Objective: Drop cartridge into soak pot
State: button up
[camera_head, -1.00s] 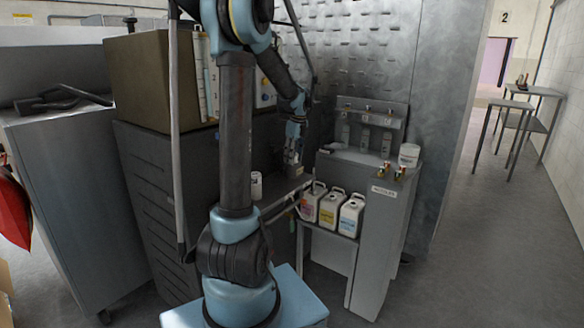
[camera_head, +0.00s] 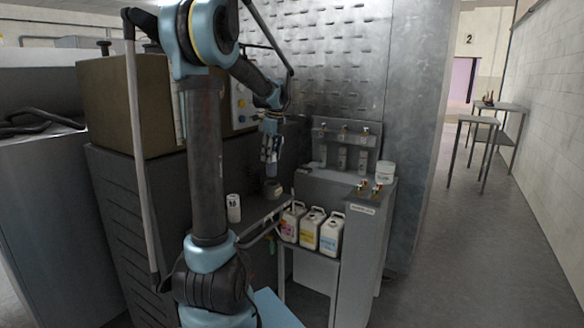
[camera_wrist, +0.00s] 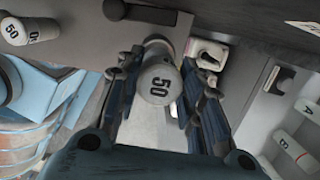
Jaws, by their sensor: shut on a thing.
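A small round pot-like thing (camera_head: 273,190) sits below my gripper at the bench's right end. A white tub (camera_head: 385,172) stands on the grey stand to the right. I cannot tell which is the soak pot.
Several white jugs (camera_head: 310,228) stand on a low shelf right of the bench. A brown box-shaped unit (camera_head: 125,105) is at left. Open floor (camera_head: 450,250) lies to the right.

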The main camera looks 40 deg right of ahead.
aim_at(387, 181)
jog(key=z, duration=2.1)
